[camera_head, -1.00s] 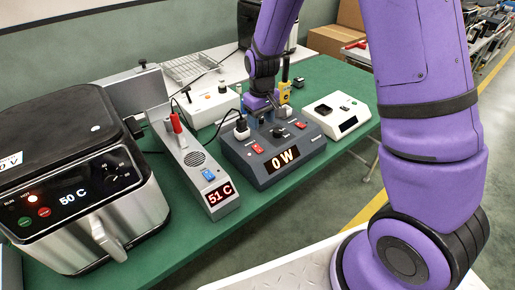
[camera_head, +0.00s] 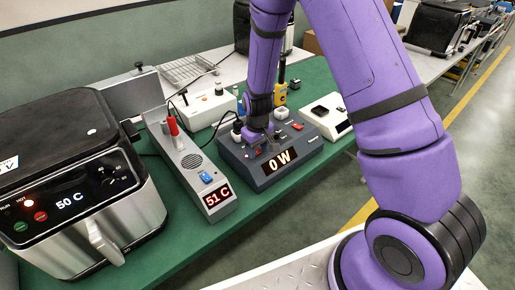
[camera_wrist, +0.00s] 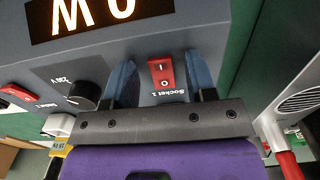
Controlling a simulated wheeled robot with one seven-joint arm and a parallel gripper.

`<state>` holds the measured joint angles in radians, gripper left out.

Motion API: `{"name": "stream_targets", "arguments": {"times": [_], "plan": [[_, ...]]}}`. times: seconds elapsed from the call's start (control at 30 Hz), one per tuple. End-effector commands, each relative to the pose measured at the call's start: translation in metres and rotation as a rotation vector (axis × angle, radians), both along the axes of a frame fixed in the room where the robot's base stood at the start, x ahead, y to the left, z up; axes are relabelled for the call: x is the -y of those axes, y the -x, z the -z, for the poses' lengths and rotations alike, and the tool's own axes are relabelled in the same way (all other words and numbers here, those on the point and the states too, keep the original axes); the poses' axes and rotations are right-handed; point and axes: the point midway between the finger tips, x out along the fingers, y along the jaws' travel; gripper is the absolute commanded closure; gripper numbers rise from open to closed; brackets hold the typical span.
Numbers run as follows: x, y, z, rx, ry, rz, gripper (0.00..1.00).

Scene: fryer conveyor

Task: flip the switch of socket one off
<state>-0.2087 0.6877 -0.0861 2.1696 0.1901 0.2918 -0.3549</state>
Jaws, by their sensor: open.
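The grey power box (camera_head: 235,160) stands on the green table, its display reading 0 W. In the wrist view, upside down, the red switch (camera_wrist: 161,72) of socket one is above its "Socket 1" label (camera_wrist: 168,93). I cannot tell which side of the rocker is pressed. My gripper (camera_wrist: 161,62) is open, with one blue finger on each side of this switch and a gap to both. In the head view my gripper (camera_head: 262,142) is down over the box's left part and hides most of that switch. A second red switch (camera_wrist: 15,94) sits farther across the panel.
A black knob (camera_wrist: 84,95) marked 230 V is beside one finger. An air fryer (camera_head: 80,185) is farther left; a white device (camera_head: 325,118) is to the right.

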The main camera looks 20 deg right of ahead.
Motion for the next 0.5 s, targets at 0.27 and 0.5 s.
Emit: {"name": "stream_targets", "arguments": {"times": [0.27,0.5], "plan": [[-0.0002,-0.0002,0.0008,0.001,0.000,0.000,0.49],[-0.0001,-0.0002,0.0007,0.001,0.000,0.000,0.98]]}}
